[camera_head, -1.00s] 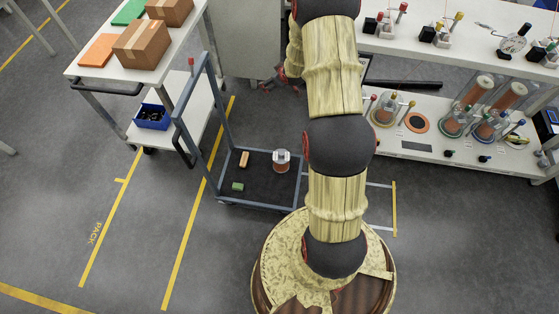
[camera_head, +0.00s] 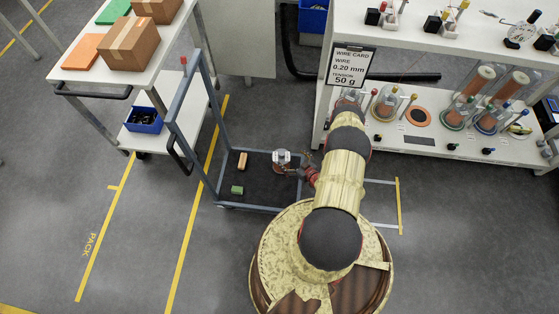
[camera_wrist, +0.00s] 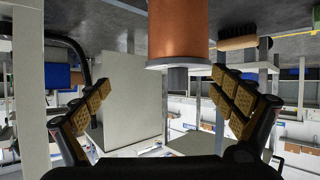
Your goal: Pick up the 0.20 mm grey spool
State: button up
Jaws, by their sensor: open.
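A copper-wound spool with a grey flange (camera_head: 282,158) stands on the dark deck of a blue-grey cart (camera_head: 252,209). In the wrist view the copper spool (camera_wrist: 178,30) shows large at the top centre, its grey flange toward the middle of the picture and its other end cut off. My gripper (camera_head: 300,170) is just right of the spool in the head view. In the wrist view my gripper (camera_wrist: 161,92) has its two padded fingers spread wide, with nothing between the pads. The spool lies ahead, apart from both fingers.
A wooden brush (camera_head: 242,160) and a green block (camera_head: 237,190) lie on the cart deck. The brush also shows in the wrist view (camera_wrist: 238,41). A wire card (camera_head: 349,66) reads 0.20 mm, 50 g. A bench with several spools (camera_head: 389,103) stands right.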

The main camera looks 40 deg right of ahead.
aim_at(288, 164)
jog(key=shift+s+a+f+m, duration=0.15)
jog(key=shift+s+a+f, duration=0.25)
jog(key=shift+a+f, duration=0.15)
jog(key=shift+s+a+f+m, duration=0.15)
jog(key=shift+s+a+f, duration=0.2)
jog(key=shift+a+f, duration=0.3)
jog(key=shift+f, duration=0.1)
jog(key=b+x, duration=0.1)
jog(key=x, duration=0.1)
jog(key=b+x, duration=0.1)
jog(key=x, duration=0.1)
jog(key=a+b+x, duration=0.1)
jog(key=x, duration=0.1)
jog(key=shift+w+d+f+b, duration=0.2)
jog(key=shift+w+f+b, duration=0.05)
jog(key=shift+w+b, duration=0.15)
jog(key=shift+w+d, duration=0.1)
jog(key=shift+w, duration=0.25)
jog(key=c, duration=0.3)
jog(key=c, duration=1.8)
jog(key=shift+w+d+r+t, duration=0.1)
jog(key=shift+r+t, duration=0.05)
jog(key=shift+t, duration=0.15)
jog(key=shift+c, duration=0.3)
